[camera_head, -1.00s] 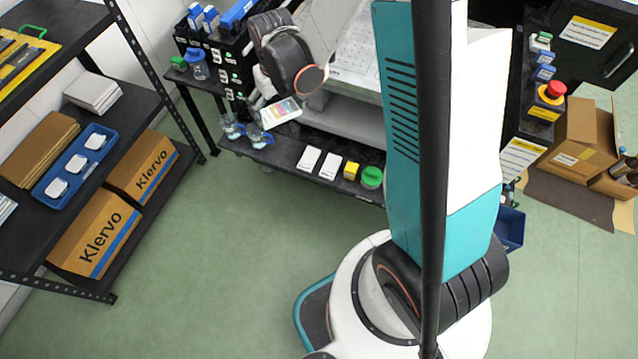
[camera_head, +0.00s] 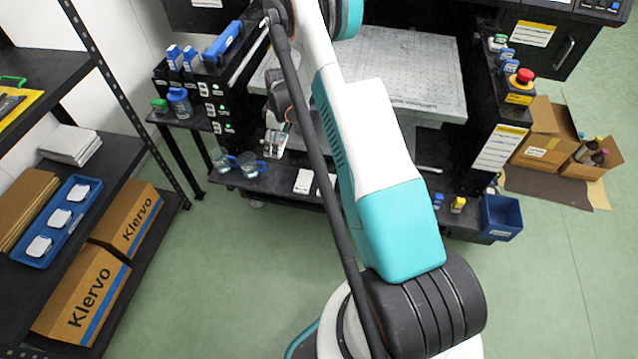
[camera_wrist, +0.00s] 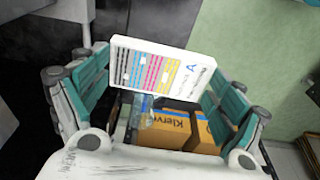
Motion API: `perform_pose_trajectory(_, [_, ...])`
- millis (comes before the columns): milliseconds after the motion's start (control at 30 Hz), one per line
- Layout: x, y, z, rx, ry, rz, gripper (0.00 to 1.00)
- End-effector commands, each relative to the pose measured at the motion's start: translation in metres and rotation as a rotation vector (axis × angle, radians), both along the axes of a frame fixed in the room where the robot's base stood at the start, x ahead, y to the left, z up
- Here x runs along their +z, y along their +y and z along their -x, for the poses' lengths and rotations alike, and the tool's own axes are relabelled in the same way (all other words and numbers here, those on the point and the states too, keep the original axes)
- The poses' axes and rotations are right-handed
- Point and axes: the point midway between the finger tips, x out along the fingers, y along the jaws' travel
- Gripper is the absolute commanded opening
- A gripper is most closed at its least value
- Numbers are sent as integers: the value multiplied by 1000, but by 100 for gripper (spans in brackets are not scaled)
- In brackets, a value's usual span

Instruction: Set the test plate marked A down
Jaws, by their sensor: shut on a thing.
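The test plate marked A (camera_wrist: 155,70) is a white slab with colored bands and a blue letter A. In the wrist view it sits tilted between the teal fingers of my gripper (camera_wrist: 162,85), which is shut on it. In the head view my gripper (camera_head: 276,140) is low over the black lower shelf (camera_head: 275,181), between the beakers and a white flat piece. The plate cannot be made out clearly there, and the arm hides part of that area.
Two glass beakers (camera_head: 247,163) stand on the lower shelf left of my gripper. White flat pieces (camera_head: 304,181) lie to its right, one partly behind my arm. A perforated grey worktop (camera_head: 390,70) is above. A blue bin (camera_head: 501,217) is at the right.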

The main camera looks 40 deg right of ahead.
Motion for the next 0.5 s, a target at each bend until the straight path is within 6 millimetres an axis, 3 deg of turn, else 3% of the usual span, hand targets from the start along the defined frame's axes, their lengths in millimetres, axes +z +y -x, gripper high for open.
perform_pose_trajectory(500, [-125,1,0,-1,0,0,63])
